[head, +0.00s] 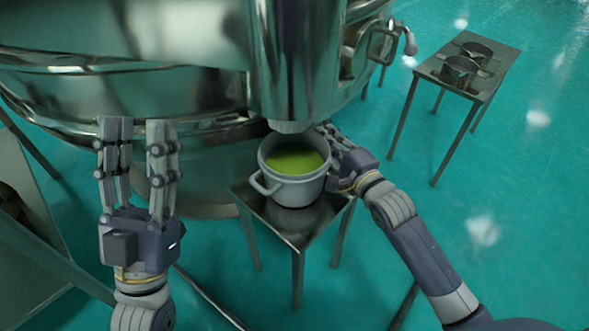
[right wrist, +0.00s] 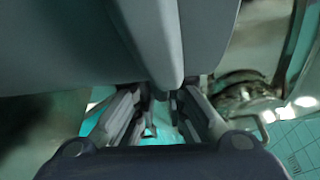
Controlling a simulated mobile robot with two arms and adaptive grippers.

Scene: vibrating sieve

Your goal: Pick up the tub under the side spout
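The tub (head: 298,191) is a light grey pot with green material inside. It stands upright on a small metal stand (head: 296,222), right below the spout (head: 292,90). A loop handle (head: 262,184) shows on its left side. My right gripper (head: 332,137) is at the tub's right side, close against it. In the right wrist view the grey tub (right wrist: 60,45) fills the upper left, and a grey part of it comes down between the fingers (right wrist: 165,100). Whether they grip it is unclear. My left gripper (head: 140,135) is open and empty, left of the tub, fingers pointing away.
The large metal sieve (head: 120,95) fills the upper left, close above my left gripper. A side table (head: 466,66) with two metal pots (head: 460,72) stands at the upper right. Open green floor lies to the right.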

